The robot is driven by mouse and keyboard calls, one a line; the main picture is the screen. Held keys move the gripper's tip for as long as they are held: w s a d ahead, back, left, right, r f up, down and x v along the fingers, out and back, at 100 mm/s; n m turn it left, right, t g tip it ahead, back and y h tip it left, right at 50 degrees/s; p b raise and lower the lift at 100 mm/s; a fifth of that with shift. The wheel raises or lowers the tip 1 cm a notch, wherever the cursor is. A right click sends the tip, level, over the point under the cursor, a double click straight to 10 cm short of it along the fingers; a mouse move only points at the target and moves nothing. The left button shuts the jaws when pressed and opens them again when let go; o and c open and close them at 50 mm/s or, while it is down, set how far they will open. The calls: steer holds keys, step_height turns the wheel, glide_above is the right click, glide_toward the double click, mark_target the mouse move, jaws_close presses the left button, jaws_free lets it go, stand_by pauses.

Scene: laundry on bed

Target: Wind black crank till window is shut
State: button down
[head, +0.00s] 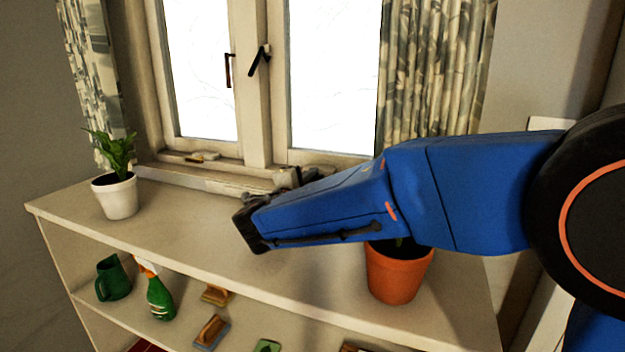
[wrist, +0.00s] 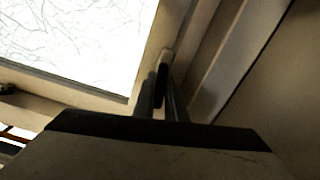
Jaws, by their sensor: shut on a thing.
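The window (head: 258,110) has two pale-framed sashes with bright panes; one pane (wrist: 70,40) also shows in the wrist view. I cannot tell how far either sash stands from its frame. My gripper (wrist: 162,98) is at the sill, its two dark fingers shut on a small black piece, the black crank (wrist: 162,84). A pale part lies just beyond the fingertips. In the head view my blue arm covers most of the gripper and the crank.
A white pot with a green plant (head: 115,193) stands on the shelf top (head: 190,230) at the left. A terracotta pot (head: 397,275) stands below my arm at the right. Patterned curtains (head: 437,65) flank the window. A green jug (head: 113,280) and spray bottle (head: 157,295) are lower down.

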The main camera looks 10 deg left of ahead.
steer(key=shift+m, duration=1.1)
steer(key=c, duration=1.8)
jaws_free()
steer(key=shift+s, duration=0.15)
steer(key=s, duration=0.5)
steer(key=s+a, duration=0.1)
steer(key=s, duration=0.5)
steer(key=s+a, duration=0.1)
steer(key=s, duration=0.5)
steer(key=shift+a, duration=0.2)
steer(key=shift+s, duration=0.1)
